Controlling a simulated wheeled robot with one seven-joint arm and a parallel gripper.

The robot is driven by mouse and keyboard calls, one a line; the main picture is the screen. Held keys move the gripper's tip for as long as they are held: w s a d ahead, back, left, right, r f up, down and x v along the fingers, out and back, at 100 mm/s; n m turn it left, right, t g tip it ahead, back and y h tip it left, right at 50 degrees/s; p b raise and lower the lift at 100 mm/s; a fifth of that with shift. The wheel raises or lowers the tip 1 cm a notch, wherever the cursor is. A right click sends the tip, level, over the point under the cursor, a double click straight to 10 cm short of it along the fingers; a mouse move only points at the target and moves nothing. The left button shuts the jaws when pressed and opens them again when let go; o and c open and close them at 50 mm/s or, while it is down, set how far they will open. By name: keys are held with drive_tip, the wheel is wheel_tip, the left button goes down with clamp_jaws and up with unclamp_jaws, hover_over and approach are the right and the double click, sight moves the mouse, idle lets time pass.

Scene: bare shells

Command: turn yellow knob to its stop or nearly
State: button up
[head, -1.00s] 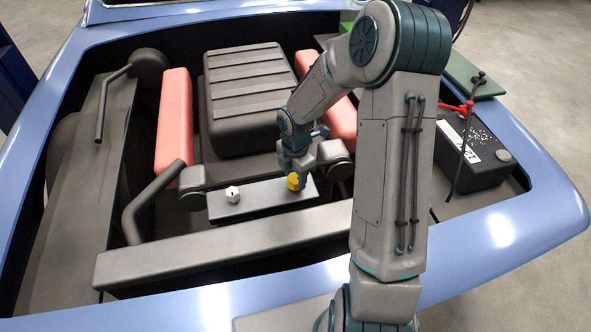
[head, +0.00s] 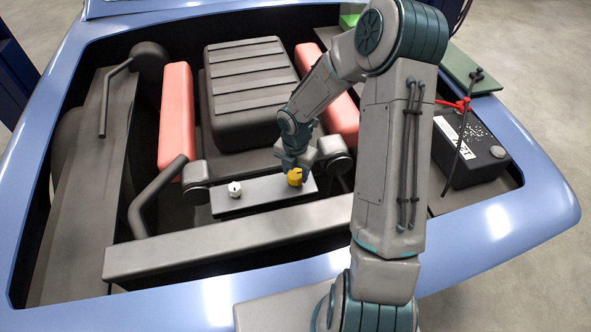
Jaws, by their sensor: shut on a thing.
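The yellow knob (head: 294,177) sits on the right part of a dark grey panel (head: 262,194) in the engine bay. My gripper (head: 298,171) comes down on it from above and is shut on it. The fingers cover part of the knob, and its exact angle is hard to read. A white knob (head: 235,189) stands on the left part of the same panel, apart from my gripper.
A black ribbed engine block (head: 250,95) stands behind the panel, between red covers (head: 177,120). A grey crossbar (head: 225,240) runs in front. A black battery (head: 470,150) with a red-clamped cable is at right. The blue body rim (head: 480,235) surrounds the bay.

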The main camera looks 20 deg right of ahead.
sight(297, 176)
drive_tip(key=o, duration=1)
wheel_tip(297, 176, up, 14)
idle(0.4)
drive_tip(key=s+r+m+t, duration=0.2)
drive_tip(key=s+r+m, duration=0.4)
drive_tip(key=s+m, duration=0.4)
drive_tip(key=s+r+m+t, duration=0.1)
drive_tip(key=s+r+m, duration=0.6)
drive_tip(key=s+m, duration=0.4)
drive_tip(key=m, duration=0.6)
drive_tip(key=shift+a+t, duration=0.15)
drive_tip(key=shift+t, duration=0.25)
